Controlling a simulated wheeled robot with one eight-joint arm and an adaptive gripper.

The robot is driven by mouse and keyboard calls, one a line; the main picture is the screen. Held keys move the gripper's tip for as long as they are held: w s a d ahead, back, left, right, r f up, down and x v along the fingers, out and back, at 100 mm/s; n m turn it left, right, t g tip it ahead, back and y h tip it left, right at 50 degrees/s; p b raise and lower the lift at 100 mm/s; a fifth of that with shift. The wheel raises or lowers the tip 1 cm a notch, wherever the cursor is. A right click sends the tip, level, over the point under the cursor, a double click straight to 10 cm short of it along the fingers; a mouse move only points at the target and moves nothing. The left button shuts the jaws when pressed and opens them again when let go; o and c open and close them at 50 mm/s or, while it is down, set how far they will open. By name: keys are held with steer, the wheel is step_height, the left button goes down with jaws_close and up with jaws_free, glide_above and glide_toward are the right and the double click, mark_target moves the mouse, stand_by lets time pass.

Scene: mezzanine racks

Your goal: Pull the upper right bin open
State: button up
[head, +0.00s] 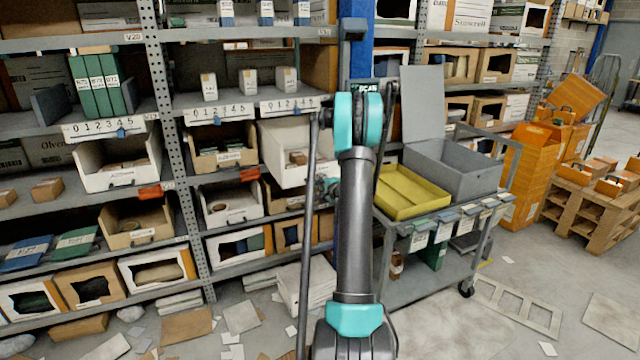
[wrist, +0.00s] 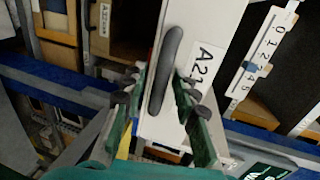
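The upper right bin is a white open-fronted bin (head: 298,150) on the middle shelf right of the rack post, with a small brown box inside. It juts out past the shelf edge, and its right part is hidden behind my arm. In the wrist view its white front (wrist: 208,25) carries a dark bar handle (wrist: 168,60) and a label starting "A21". My gripper (wrist: 162,88) is open, with one finger on each side of the handle's lower half. Narrow white gaps show beside the handle; contact is unclear. In the head view my gripper (head: 328,188) is partly hidden by my arm.
Another white bin (head: 112,165) and cardboard bins (head: 222,148) fill nearby shelves. A grey cart (head: 430,285) with a yellow tray (head: 408,194) and a grey box (head: 455,172) stands close at right. Papers and cardboard litter the floor.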

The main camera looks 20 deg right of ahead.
steer(key=shift+s, duration=0.1)
steer(key=v, duration=1.1)
steer(key=shift+s, duration=0.35)
steer(key=shift+r, duration=0.1)
steer(key=s+a+n+g+y, duration=0.1)
steer(key=s+a+n+g, duration=0.2)
steer(key=s+a+n, duration=0.55)
steer(key=s+a+n+g+y, duration=0.1)
steer(key=s+a+g+y, duration=0.3)
steer(key=a, duration=0.9)
steer(key=s+a+f+n+g+h, duration=0.1)
steer(key=s+f+n+h, duration=0.1)
steer(key=s, duration=0.6)
steer(key=s+a+f+n+g+h, duration=0.1)
steer(key=s+n+g, duration=0.1)
steer(key=s, duration=0.6)
steer(key=s+a+f+n+g+h, duration=0.1)
steer(key=s+n, duration=0.3)
steer(key=s, duration=0.5)
steer(key=shift+a+f+h, duration=0.55)
steer(key=shift+f+h, duration=0.25)
